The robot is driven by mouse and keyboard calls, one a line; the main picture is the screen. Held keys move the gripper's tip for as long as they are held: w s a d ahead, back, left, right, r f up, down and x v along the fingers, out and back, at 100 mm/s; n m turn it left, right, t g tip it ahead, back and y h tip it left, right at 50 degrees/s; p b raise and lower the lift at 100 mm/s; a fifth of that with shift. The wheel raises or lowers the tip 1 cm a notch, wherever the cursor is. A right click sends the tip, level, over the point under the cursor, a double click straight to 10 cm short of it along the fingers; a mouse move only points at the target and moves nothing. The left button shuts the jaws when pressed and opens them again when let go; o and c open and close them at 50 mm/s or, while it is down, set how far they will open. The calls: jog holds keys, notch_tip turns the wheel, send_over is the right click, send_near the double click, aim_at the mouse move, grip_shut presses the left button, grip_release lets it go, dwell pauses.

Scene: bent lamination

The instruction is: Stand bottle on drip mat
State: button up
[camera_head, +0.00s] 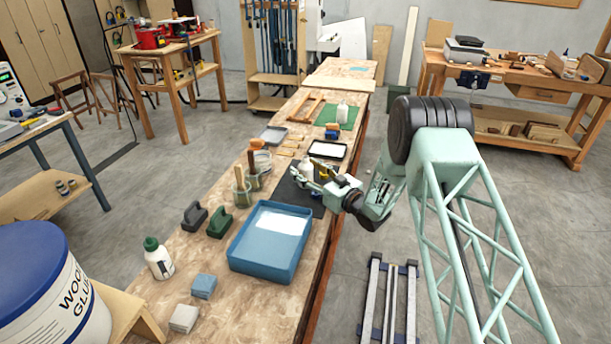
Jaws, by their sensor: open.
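A small pale bottle (307,166) with a dark top shows just behind my gripper, partly hidden by it. My gripper (308,180) is open over the bench, near this bottle; whether they touch cannot be told. A dark flat mat (300,199) lies on the bench below and left of my gripper, partly covered by it. Whether the bottle stands on the mat is unclear. A white bottle with a green cap (158,260) stands upright at the near left of the bench. Another white bottle (342,112) stands on a green mat (350,119) farther back.
A blue tray (262,268) sits in front of the dark mat. Left of it are a green block-like tool (220,222), a dark one (194,216) and pots holding brushes (240,184). A black-rimmed tray (327,149) lies behind my gripper. A large glue bucket (50,285) stands near left.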

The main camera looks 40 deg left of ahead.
aim_at(306, 157)
dwell(0.4)
jog(key=c, duration=1.1)
jog(key=shift+r, duration=0.1)
jog(key=shift+r+p, duration=0.6)
jog(key=shift+r, duration=4.3)
